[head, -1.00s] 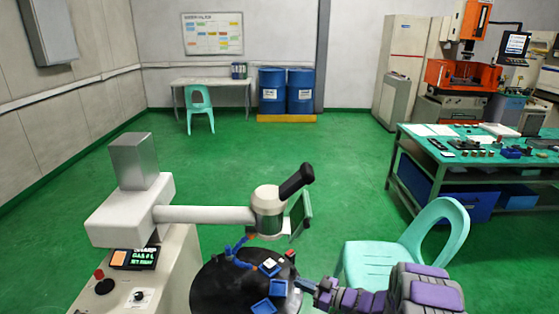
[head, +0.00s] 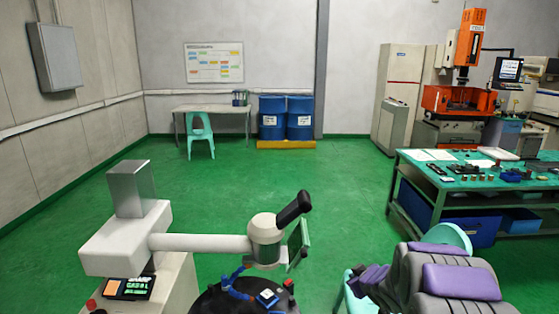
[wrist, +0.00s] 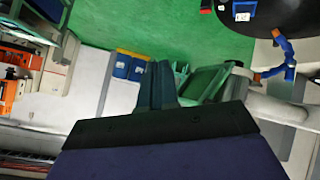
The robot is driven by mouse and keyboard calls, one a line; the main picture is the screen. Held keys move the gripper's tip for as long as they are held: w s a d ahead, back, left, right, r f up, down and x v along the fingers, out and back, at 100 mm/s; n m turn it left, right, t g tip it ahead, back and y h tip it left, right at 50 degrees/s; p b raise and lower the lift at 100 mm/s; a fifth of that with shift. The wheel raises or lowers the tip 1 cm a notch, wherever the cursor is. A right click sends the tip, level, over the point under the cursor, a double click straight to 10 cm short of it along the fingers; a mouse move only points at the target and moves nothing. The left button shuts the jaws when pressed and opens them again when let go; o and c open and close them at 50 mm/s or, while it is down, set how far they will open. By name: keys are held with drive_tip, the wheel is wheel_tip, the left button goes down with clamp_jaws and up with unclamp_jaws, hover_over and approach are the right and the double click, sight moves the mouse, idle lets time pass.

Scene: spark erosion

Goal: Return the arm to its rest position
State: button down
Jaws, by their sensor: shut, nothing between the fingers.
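My gripper (wrist: 163,85) shows in the wrist view as dark fingers pressed together, with nothing between them. Its tips lie over open floor and the far wall, apart from any object. In the head view my purple and grey arm (head: 455,283) is folded at the lower right, in front of the turquoise chair (head: 454,236). I cannot make out the fingertips there.
A round black table (head: 215,302) stands at the bottom centre beside a white machine with a horizontal arm (head: 200,243). A green workbench (head: 425,180) is at the right. Blue drums (head: 272,118) stand at the back wall. The green floor between is clear.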

drive_tip(key=s+d+r+m+g+h, duration=0.35)
drive_tip(key=s+r, duration=0.25)
drive_tip(key=s, duration=0.6)
drive_tip(key=s+a+r+m+g+y, duration=0.1)
drive_tip(key=s+a, duration=0.3)
drive_tip(key=s, duration=0.8)
drive_tip(key=s+a+r+m+g, duration=0.1)
drive_tip(key=s+a+g, duration=0.3)
drive_tip(key=s, duration=0.9)
drive_tip(key=s+a+r+m+g+y, duration=0.1)
drive_tip(key=s+a+g, duration=0.2)
drive_tip(key=s, duration=1)
drive_tip(key=shift+a+r+y, duration=0.3)
drive_tip(key=shift+a+y, duration=0.05)
drive_tip(key=shift+a, duration=0.4)
